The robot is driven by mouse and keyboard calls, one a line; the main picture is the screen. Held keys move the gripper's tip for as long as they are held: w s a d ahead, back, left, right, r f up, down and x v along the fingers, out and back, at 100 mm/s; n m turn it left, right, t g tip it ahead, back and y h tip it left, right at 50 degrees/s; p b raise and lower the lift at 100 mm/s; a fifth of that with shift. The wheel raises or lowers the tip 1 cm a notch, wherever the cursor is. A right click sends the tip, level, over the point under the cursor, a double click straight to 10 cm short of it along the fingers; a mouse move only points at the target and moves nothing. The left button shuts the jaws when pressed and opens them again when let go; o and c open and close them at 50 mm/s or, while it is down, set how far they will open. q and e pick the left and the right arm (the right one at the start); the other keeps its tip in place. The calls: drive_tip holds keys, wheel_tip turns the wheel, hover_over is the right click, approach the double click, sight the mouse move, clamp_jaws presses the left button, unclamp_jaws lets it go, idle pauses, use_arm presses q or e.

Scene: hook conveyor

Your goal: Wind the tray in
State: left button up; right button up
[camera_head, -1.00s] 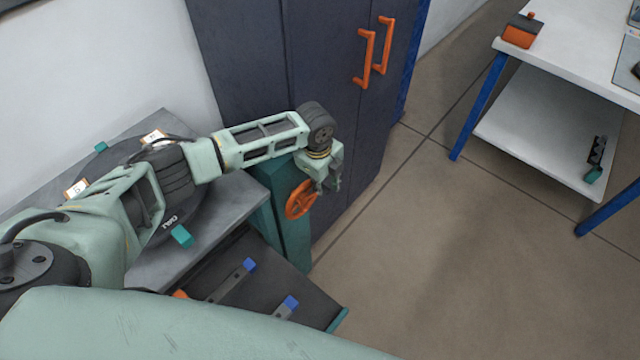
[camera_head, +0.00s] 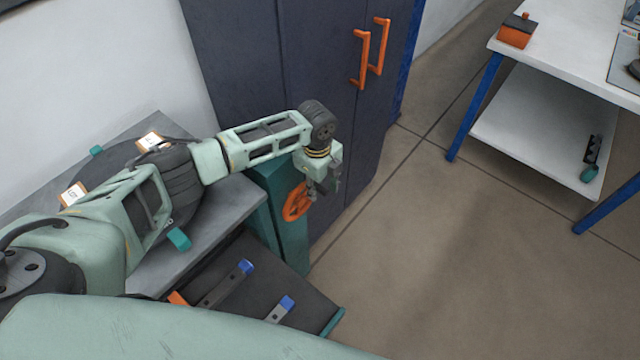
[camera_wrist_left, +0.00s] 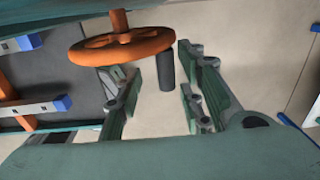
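An orange handwheel (camera_head: 296,201) stands on the side of a teal post (camera_head: 288,232). In the left wrist view the handwheel (camera_wrist_left: 120,48) shows a dark upright handle peg (camera_wrist_left: 166,71) at its rim. The dark tray (camera_head: 312,300) lies low below the grey bench; it also shows at the left of the wrist view (camera_wrist_left: 88,92). My left gripper (camera_head: 324,188) is at the wheel's right side. In the wrist view the gripper (camera_wrist_left: 158,105) is open, with the peg between its spread fingers and no clear contact. My right gripper is out of view.
Grey bars with blue ends (camera_head: 280,309) lie in the tray. A grey bench (camera_head: 225,205) with a dark round plate is on the left. A dark cabinet (camera_head: 330,80) with orange handles stands behind. A white table (camera_head: 560,45) is at the right, with clear floor between.

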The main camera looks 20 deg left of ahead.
use_arm(q)
drive_tip(key=shift+w+r, duration=0.15)
drive_tip(key=shift+r, duration=0.05)
wheel_tip(320, 180, up, 12)
drive_tip(key=shift+s, duration=0.25)
drive_tip(key=shift+f, duration=0.15)
drive_tip(key=shift+c, duration=0.3)
